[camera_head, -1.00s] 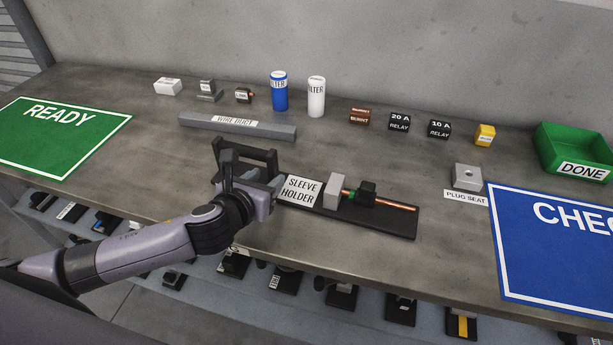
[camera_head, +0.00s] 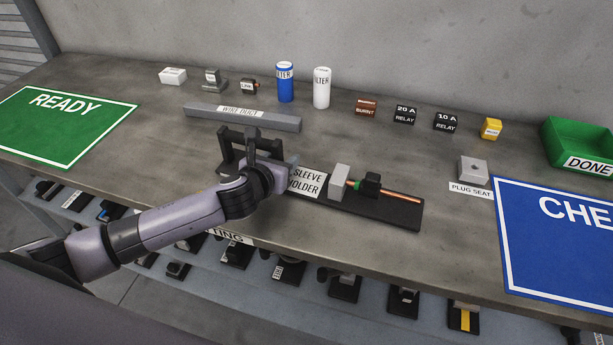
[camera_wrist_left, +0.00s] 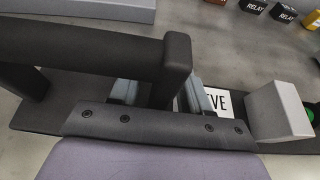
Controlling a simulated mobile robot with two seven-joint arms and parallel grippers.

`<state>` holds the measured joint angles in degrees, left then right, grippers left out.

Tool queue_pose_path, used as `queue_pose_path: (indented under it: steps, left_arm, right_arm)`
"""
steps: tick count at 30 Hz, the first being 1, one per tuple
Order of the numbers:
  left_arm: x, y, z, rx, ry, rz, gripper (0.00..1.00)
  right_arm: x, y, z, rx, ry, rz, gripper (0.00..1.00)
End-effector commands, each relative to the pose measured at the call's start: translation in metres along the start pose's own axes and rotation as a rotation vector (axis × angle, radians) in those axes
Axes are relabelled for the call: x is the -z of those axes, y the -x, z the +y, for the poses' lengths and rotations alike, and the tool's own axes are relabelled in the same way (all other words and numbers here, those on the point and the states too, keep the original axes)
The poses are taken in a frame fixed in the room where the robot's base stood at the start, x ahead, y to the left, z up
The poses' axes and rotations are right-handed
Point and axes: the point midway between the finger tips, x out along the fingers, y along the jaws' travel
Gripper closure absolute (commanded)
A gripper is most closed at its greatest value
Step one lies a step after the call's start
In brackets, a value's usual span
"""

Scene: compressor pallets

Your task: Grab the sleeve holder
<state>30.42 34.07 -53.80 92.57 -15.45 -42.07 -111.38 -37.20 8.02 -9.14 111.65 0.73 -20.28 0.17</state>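The sleeve holder is a long black base plate (camera_head: 395,212) with a white label, a grey block (camera_head: 340,183), a copper rod with a green band, and a black clamp. A dark bar-shaped handle (camera_head: 240,133) stands at its left end. My left gripper (camera_head: 271,160) is at that handle, its fingers mostly hidden in the head view. In the left wrist view, the two grey fingers of my left gripper (camera_wrist_left: 163,92) stand apart, on either side of the handle's right post. The handle bar (camera_wrist_left: 85,48) crosses in front. The fingers' contact with the post is unclear. My right gripper is not in view.
A grey wire duct (camera_head: 242,118) lies behind the holder. Filters (camera_head: 286,84), relays (camera_head: 405,115) and other small parts line the back. The plug seat (camera_head: 473,170), blue mat (camera_head: 560,245) and green bin (camera_head: 585,145) are right; the green READY mat (camera_head: 60,125) is left.

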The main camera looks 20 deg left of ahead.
Motion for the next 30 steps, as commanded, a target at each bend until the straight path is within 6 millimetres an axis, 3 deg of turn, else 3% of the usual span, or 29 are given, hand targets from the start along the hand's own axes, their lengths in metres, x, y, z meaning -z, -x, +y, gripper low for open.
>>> queue_pose_path:
  steps: [1,4,5,30]
  left_arm:
    - [0.0000,0.0001,0.0000,0.000,0.000,0.000,0.66]
    - [0.0000,0.0002,0.0000,0.000,0.000,0.000,0.99]
    - [0.0000,0.0002,0.0000,0.000,0.000,0.000,1.00]
    - [0.0005,0.0004,0.0002,-0.001,0.000,0.001,1.00]
  right_arm:
    - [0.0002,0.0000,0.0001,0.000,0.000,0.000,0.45]
    - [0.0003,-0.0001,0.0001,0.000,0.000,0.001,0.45]
    - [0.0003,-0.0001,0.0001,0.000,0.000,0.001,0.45]
    - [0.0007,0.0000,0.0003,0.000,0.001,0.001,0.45]
